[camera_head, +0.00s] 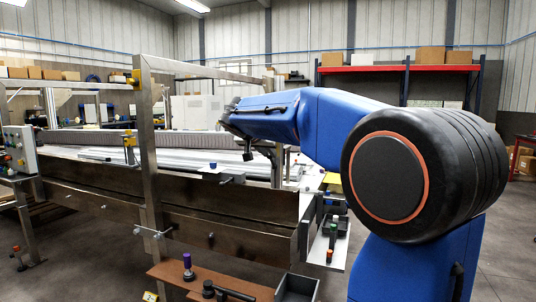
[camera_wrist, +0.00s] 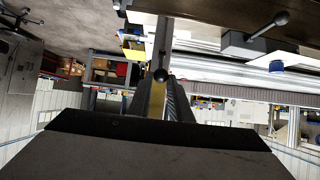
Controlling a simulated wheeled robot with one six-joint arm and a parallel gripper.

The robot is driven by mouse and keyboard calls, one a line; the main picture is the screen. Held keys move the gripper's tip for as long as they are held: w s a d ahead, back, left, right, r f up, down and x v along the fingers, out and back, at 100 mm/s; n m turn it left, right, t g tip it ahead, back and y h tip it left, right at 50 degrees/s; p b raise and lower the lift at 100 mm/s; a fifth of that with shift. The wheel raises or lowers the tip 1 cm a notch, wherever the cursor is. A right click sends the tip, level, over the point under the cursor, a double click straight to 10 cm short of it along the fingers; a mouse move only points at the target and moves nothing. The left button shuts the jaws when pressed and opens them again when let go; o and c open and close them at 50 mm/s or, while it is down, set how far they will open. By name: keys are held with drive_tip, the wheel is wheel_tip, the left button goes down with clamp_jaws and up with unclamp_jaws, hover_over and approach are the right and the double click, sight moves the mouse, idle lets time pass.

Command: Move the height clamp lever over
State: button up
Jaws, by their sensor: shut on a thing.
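My gripper (camera_wrist: 163,80) shows at the lower middle of the wrist view, its two fingers close together around a narrow gap. A lever with a dark ball knob (camera_wrist: 161,75) sits at the fingertips, and the gripper is shut on it. The lever's bar runs up from the knob; its far end is not clear. A second dark lever with a ball knob (camera_wrist: 281,18) stands apart at the upper right, on a dark block (camera_wrist: 240,45). I cannot tell from labels which lever is the height clamp. In the head view my arm hides the gripped knob.
The steel conveyor frame (camera_head: 150,150) has an upright post and a long side rail (camera_head: 100,188). A brown shelf (camera_head: 170,273) at the front holds a purple-topped knob (camera_head: 187,260) and a black handle (camera_head: 230,292).

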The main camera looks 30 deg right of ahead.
drive_tip(key=shift+w+d+r, duration=0.5)
drive_tip(key=shift+d+r, duration=0.15)
drive_tip(key=shift+d, duration=0.05)
drive_tip(key=o, duration=0.9)
drive_tip(key=shift+a, duration=0.1)
drive_tip(key=v, duration=1.7)
drive_tip(key=s+a+f+n+y, duration=0.3)
drive_tip(key=s+f, duration=0.8)
drive_tip(key=f, duration=0.2)
drive_tip(key=s+a+f+n+g+y, duration=0.1)
drive_tip(key=s+a+f+n+y, duration=0.2)
drive_tip(key=s+f, duration=0.7)
drive_tip(key=s+a+f+n+g+y, duration=0.1)
drive_tip(key=s+a+f+n+y, duration=0.2)
drive_tip(key=s+f, duration=0.8)
wheel_tip(320, 180, down, 7)
drive_tip(key=shift+s+a+r+n, duration=0.25)
drive_tip(key=shift+s+n, duration=0.1)
drive_tip(key=shift+n, duration=0.35)
